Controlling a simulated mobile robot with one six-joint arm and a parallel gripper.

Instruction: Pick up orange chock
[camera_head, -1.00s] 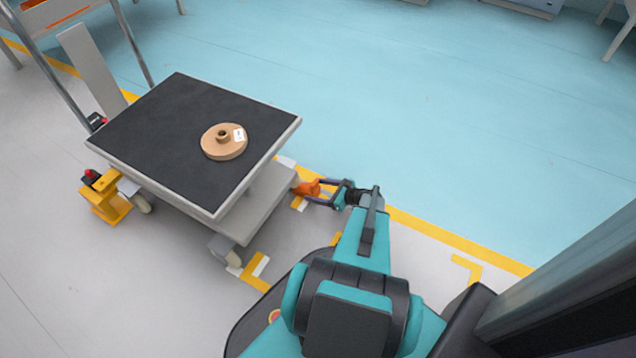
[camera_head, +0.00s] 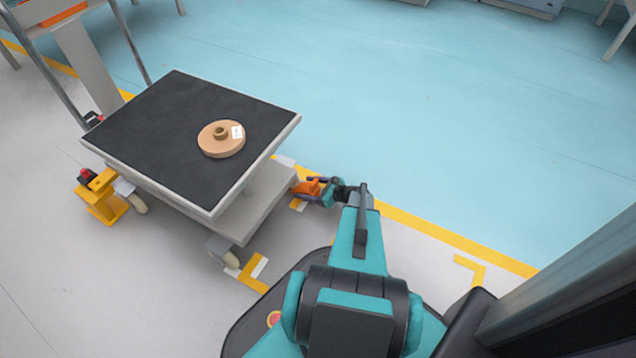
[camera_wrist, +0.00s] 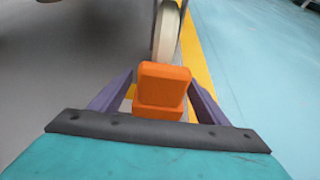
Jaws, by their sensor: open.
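The orange chock (camera_head: 307,187) lies on the floor by the cart's near right corner. In the wrist view the chock (camera_wrist: 162,89) sits between the two purple fingers, close in front of the palm, against or just before a pale wheel (camera_wrist: 166,32). My gripper (camera_head: 318,189) is low at the floor and open around the chock. In the wrist view my gripper's fingers (camera_wrist: 160,88) stand on either side of it, with a visible gap at each side. The chock's far side is hidden.
The cart (camera_head: 210,205) has a dark top carrying a tan reel (camera_head: 221,140) with a white label. A yellow floor line (camera_head: 440,234) runs to the right of the chock. The blue floor beyond it is clear. A yellow unit with a red button (camera_head: 100,196) stands at the cart's left.

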